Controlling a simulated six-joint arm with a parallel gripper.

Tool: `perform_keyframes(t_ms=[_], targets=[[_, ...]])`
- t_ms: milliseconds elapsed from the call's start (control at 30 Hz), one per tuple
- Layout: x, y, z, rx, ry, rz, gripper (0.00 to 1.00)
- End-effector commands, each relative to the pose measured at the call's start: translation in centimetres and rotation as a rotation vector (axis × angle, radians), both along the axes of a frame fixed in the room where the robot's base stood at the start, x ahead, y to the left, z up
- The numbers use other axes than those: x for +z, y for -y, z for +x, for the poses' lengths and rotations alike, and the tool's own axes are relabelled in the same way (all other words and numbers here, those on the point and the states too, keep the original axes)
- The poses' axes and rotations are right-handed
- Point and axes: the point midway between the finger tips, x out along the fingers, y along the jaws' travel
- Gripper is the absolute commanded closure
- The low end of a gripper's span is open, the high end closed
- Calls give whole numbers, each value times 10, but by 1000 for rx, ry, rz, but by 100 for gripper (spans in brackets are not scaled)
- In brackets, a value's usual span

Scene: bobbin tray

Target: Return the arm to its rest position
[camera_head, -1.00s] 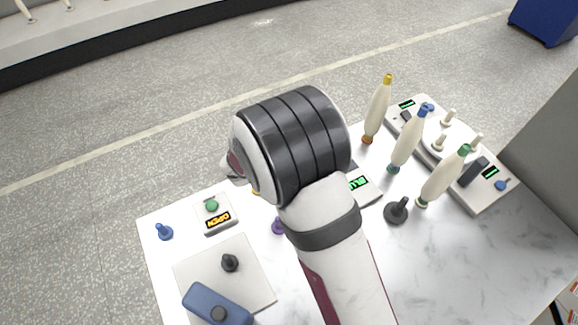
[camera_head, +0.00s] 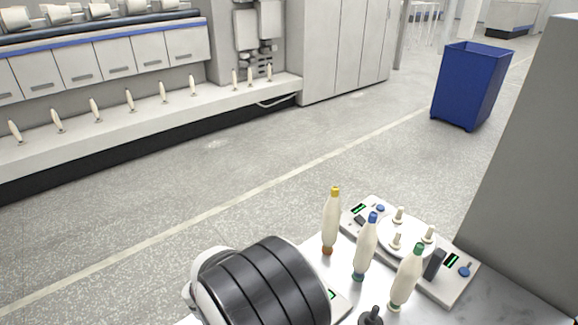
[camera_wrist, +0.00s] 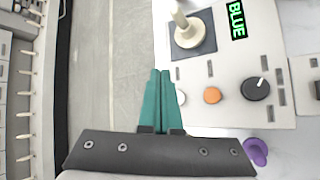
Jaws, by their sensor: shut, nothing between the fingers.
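My gripper (camera_wrist: 158,75) shows in the wrist view with its two teal fingers together and nothing between them. It hangs over the edge between the white table and the floor, left of a white panel (camera_wrist: 268,98) with a green "BLUE" display, a peg, and knobs. In the head view, the dark ribbed joint of my arm (camera_head: 258,285) is at the bottom centre, and the gripper itself is hidden there.
Bobbins with yellow (camera_head: 331,222), blue (camera_head: 366,247) and green (camera_head: 407,278) tips stand on the table right of my arm. A white device with pegs (camera_head: 459,287) lies behind them. A blue bin (camera_head: 472,85) stands on the floor. A purple knob (camera_wrist: 256,152) is near the panel.

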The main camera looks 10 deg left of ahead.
Motion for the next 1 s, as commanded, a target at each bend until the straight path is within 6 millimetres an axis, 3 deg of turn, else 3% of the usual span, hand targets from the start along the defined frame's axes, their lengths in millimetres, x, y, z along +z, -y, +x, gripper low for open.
perform_keyframes(t_ms=[67, 100, 167, 233, 300, 400, 500, 633, 1000], targets=[[33, 58, -3, -265, 21, 97, 100], [50, 96, -14, -450, 29, 161, 100], [71, 152, -44, -752, 36, 270, 100], [89, 203, -96, -1125, 32, 415, 100], [97, 231, -161, -1508, 4, 577, 100], [101, 224, -240, -1976, -82, 815, 100], [104, 199, -279, -2250, -180, 988, 100], [107, 180, -294, -2379, -251, 1083, 100], [108, 179, -294, -2381, -257, 1086, 100]])
